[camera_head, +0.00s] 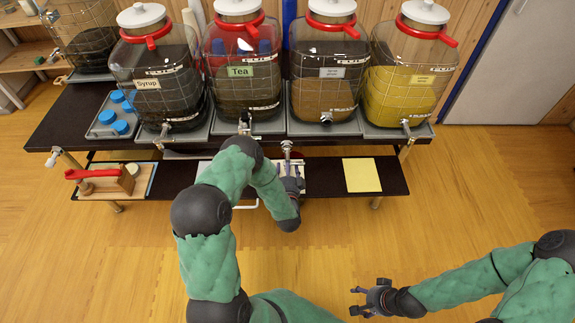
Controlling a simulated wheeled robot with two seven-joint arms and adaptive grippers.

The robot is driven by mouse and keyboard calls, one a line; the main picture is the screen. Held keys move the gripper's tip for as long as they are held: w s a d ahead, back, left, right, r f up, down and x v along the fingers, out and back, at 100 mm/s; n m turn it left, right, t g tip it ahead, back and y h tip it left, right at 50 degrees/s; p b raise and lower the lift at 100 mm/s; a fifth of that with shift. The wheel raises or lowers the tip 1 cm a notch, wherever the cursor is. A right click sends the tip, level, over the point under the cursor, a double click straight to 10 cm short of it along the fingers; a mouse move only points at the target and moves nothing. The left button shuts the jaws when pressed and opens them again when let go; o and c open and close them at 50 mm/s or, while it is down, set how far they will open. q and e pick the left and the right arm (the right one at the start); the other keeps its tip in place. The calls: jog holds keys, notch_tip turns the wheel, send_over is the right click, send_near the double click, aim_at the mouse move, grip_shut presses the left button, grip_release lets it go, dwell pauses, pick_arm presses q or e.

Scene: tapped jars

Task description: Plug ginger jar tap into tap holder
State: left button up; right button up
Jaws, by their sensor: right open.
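Four large glass jars stand in a row: one marked Syrup (160,90), one marked Tea (240,85), one with brown contents (325,95) and one with yellow contents (402,95). The last two labels are too small to read, so I cannot tell which is ginger. A metal tap-like piece (287,149) shows below the front edge, between the Tea and brown jars. My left gripper (291,182) is just below it over the lower shelf; its fingers are partly hidden and its grip is unclear. My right gripper (366,297) is open and empty, low over the floor.
The dark lower shelf (325,178) carries a yellow sheet (361,175) and a wooden block with a red handle (107,180). A tray with blue lids (113,117) sits left of the Syrup jar. Metal fittings stick out at the table's front corners. The floor ahead is clear.

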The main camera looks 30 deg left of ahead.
pick_arm(q)
jog(key=shift+v, duration=1.3)
jog(key=shift+x, duration=1.35)
jog(key=o, duration=0.8)
jog(key=shift+r, duration=0.1)
jog(key=shift+s+d, duration=0.15)
jog(key=shift+s, duration=0.1)
jog(key=shift+w+b, duration=0.2)
jog(key=shift+b, duration=0.2)
jog(key=shift+s, duration=0.1)
jog(key=shift+s+a, duration=0.15)
jog(key=shift+a, duration=0.25)
